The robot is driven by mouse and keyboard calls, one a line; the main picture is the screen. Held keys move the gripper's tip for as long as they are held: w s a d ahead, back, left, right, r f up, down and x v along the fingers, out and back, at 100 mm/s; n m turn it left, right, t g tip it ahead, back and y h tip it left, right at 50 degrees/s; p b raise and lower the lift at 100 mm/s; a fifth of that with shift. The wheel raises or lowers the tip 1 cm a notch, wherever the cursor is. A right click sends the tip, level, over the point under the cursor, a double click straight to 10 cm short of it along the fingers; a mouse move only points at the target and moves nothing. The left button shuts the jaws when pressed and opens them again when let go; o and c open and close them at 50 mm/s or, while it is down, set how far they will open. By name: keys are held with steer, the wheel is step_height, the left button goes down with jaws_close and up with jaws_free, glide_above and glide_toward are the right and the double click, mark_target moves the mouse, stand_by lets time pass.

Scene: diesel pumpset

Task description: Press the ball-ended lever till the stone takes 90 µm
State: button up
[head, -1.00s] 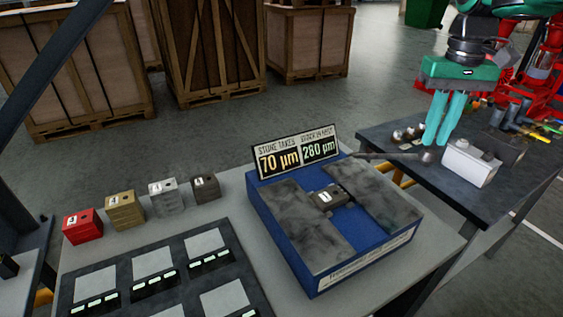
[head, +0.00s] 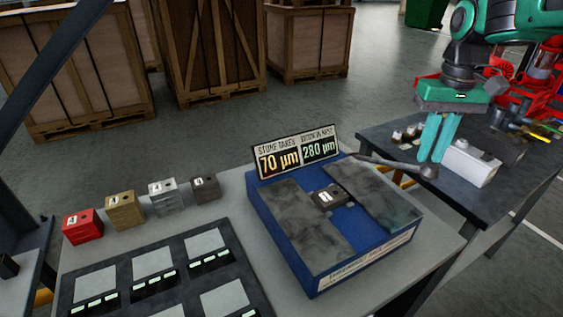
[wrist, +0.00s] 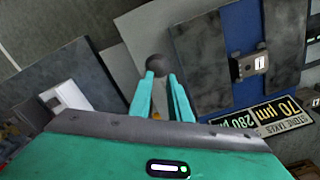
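The ball-ended lever is a grey rod with a dark ball (head: 429,172), reaching right from the blue stone unit (head: 283,255). It slopes down to the ball. The sign on the unit (head: 297,152) reads "STONE TAKES 70 µm" and 280 µm beside it. My gripper (head: 430,158) has teal fingers pointing down at the ball, overlapping it in the head view. In the wrist view the ball (wrist: 156,63) shows just beyond the fingertips (wrist: 160,76), which stand a little apart. Contact looks likely but is not clearly visible. A numbered dark block (head: 329,196) sits between the grey stone slabs.
Several numbered blocks, red (head: 82,225), brass (head: 124,209), silver and dark, line the left of the table. A dark tray (head: 135,268) with light pads lies in front. A second dark table (head: 455,198) with a white box (head: 471,164) stands at right.

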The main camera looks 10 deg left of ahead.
mark_target(437, 169)
steer(key=shift+s+d+f, duration=0.25)
steer(key=shift+s+f, duration=0.1)
steer(key=shift+f, duration=0.5)
steer(key=shift+s+d+f, duration=0.2)
steer(key=shift+s+f, duration=0.2)
steer(key=shift+f, duration=0.5)
steer(key=shift+s+d+f, duration=0.25)
steer(key=shift+s+f, duration=0.1)
steer(key=shift+f, duration=0.5)
step_height(437, 169, up, 12)
steer(key=w+a, duration=0.1)
steer(key=w, duration=0.1)
steer(key=shift+w+a+r, duration=0.2)
steer(key=shift+a+r, duration=0.05)
steer(key=s+d+f+m, duration=0.2)
steer(key=s+d+f, duration=0.2)
steer(key=s, duration=0.4)
steer(key=s+d+f+m, duration=0.2)
steer(key=s+d+f, duration=0.3)
steer(key=s+f, duration=0.2)
steer(key=s+d+f+m, duration=0.3)
steer(key=s+d+f, duration=0.2)
steer(key=s, duration=0.5)
steer(key=shift+s+f, duration=0.35)
steer(key=shift+f, duration=0.1)
